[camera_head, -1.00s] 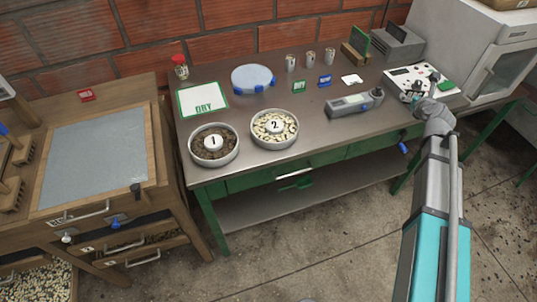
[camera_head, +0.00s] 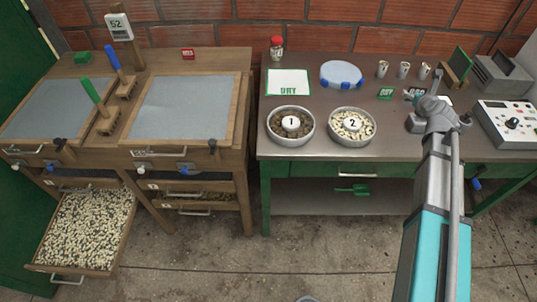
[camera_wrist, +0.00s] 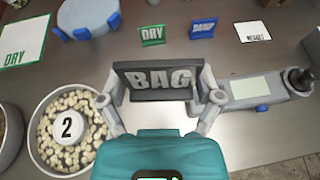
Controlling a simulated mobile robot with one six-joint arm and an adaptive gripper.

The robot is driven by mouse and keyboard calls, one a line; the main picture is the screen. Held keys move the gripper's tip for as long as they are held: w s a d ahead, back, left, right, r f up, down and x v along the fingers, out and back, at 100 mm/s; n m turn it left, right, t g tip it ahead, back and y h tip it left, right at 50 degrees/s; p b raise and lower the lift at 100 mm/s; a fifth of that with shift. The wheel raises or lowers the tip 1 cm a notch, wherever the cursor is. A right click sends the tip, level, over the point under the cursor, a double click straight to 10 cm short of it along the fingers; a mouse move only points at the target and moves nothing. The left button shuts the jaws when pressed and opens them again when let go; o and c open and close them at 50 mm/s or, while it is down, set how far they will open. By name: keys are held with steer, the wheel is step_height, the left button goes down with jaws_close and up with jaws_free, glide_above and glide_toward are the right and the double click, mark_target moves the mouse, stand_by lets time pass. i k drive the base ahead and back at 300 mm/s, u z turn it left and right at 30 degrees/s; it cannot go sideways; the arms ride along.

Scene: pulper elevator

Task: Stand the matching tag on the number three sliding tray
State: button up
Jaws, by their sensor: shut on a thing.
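My gripper (camera_head: 425,108) is over the steel bench at the right. In the wrist view its two fingers are closed on the sides of a dark tag (camera_wrist: 155,80) with raised grey letters BAG; the tag is upright and faces the camera. In the head view it is small beside the arm's end. An open sliding tray (camera_head: 45,248) full of pale beans sticks out under the left wooden table.
Bowl 1 (camera_head: 291,138) and bowl 2 (camera_head: 351,138) stand on the bench (camera_head: 400,178). Green DRY (camera_wrist: 153,42) and blue DAMP (camera_wrist: 203,28) tags stand behind. A red tag (camera_head: 188,54) is on the middle wooden table. Bare floor lies in front.

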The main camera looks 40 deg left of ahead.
mark_target(82, 239)
steer(key=u, duration=0.45)
steer(key=i, duration=0.2)
steer(key=u, duration=2.3)
steer(key=k, duration=0.65)
steer(key=i, duration=0.5)
steer(key=u, duration=0.2)
